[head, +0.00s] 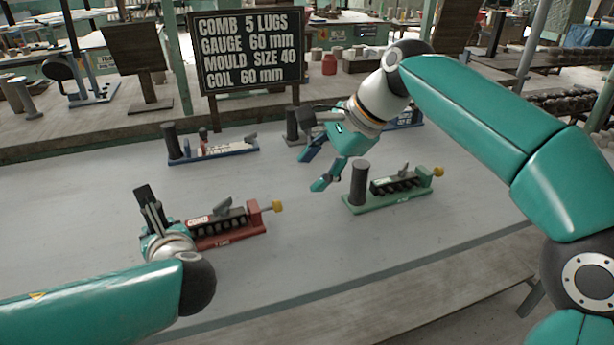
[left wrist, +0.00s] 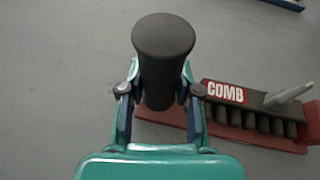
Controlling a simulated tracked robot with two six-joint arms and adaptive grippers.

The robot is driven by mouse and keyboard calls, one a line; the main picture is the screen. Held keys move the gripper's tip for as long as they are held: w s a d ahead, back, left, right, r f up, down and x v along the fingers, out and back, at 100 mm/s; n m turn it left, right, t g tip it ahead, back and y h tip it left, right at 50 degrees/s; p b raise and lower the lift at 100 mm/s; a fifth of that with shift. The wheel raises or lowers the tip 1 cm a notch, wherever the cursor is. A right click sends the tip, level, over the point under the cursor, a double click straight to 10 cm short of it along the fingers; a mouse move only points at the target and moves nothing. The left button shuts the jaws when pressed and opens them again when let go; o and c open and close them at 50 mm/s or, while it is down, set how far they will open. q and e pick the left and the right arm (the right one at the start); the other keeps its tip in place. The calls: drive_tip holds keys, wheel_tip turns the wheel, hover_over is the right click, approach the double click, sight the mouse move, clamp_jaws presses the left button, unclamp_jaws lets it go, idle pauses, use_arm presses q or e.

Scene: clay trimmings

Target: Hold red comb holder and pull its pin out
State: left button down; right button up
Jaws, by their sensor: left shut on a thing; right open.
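The red comb holder (head: 228,238) sits on the grey table at left centre in the head view, with a black toothed comb block labelled COMB. The pin's yellow knob (head: 277,206) sticks out of its right end. My left gripper (left wrist: 160,105) is shut on the holder's dark upright post (left wrist: 163,45), one finger on each side. The red base (left wrist: 255,137) and the COMB block (left wrist: 240,110) show to the right in the left wrist view. My right gripper (head: 314,170) is open and empty above the table, up and right of the yellow knob and apart from it.
A green holder (head: 395,200) with its own yellow knob stands just right of my right gripper. A blue holder (head: 213,151) is at the back left, another partly hidden behind my right arm. A sign (head: 250,50) stands behind. The front table is clear.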

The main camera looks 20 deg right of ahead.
use_arm(q)
drive_tip(key=shift+f, duration=0.25)
drive_tip(key=c, duration=0.8)
unclamp_jaws()
drive_tip(key=shift+o, duration=0.4)
drive_tip(key=shift+r, duration=0.1)
